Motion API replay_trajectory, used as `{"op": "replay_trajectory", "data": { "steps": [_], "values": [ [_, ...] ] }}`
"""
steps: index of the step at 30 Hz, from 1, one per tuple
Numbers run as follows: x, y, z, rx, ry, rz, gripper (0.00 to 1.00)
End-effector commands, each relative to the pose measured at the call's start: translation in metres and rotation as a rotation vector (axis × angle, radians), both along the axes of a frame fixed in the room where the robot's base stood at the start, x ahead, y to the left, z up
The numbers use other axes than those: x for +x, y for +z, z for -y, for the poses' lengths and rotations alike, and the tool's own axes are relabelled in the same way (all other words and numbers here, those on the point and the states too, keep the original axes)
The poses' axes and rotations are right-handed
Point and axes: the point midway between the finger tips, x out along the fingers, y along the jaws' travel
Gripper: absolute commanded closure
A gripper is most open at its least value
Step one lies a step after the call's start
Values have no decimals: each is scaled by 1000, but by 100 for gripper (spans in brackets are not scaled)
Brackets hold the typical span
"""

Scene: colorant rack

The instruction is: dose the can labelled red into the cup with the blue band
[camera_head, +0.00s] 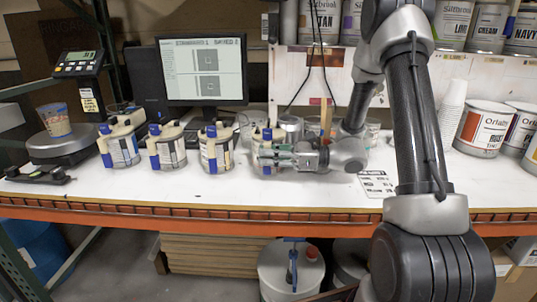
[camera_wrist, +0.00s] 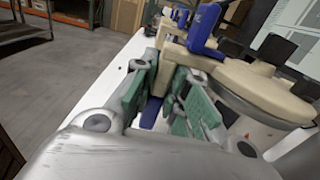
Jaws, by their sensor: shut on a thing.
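Several cans with cream pour lids and blue levers stand in a row on the white bench, among them the left can (camera_head: 119,146), the second can (camera_head: 167,149) and the third can (camera_head: 215,150). My gripper (camera_head: 272,155) has its green fingers closed on the rightmost can (camera_head: 265,138), at its side. In the wrist view the green fingers (camera_wrist: 168,98) close on the cream part of this can, with its wide cream lid (camera_wrist: 262,90) to the right. I cannot read the can labels. A cup with a bluish band (camera_head: 55,119) stands upright at the far left.
The cup stands on a round scale (camera_head: 62,143) beside its display (camera_head: 79,64). A monitor (camera_head: 203,72) and clear cups are behind the cans. A paper cup stack (camera_head: 452,106) and large paint cans (camera_head: 484,128) stand right. The bench's front strip is clear.

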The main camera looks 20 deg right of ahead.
Motion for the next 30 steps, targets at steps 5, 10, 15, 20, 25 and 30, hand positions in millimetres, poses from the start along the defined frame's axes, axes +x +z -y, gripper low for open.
{"op": "replay_trajectory", "data": {
  "steps": [5, 10, 15, 20, 25, 30],
  "values": [
    [0, 0, 0, 0, 0, 2, 61],
    [0, 0, 0, 1, 0, 1, 60],
    [-1, -1, 2, -1, -1, -1, 60],
    [-6, -1, 22, 0, -4, -1, 60],
    [-19, 0, 58, 0, -5, 0, 60],
    [-30, 0, 91, 1, -4, 1, 60]
  ]
}}
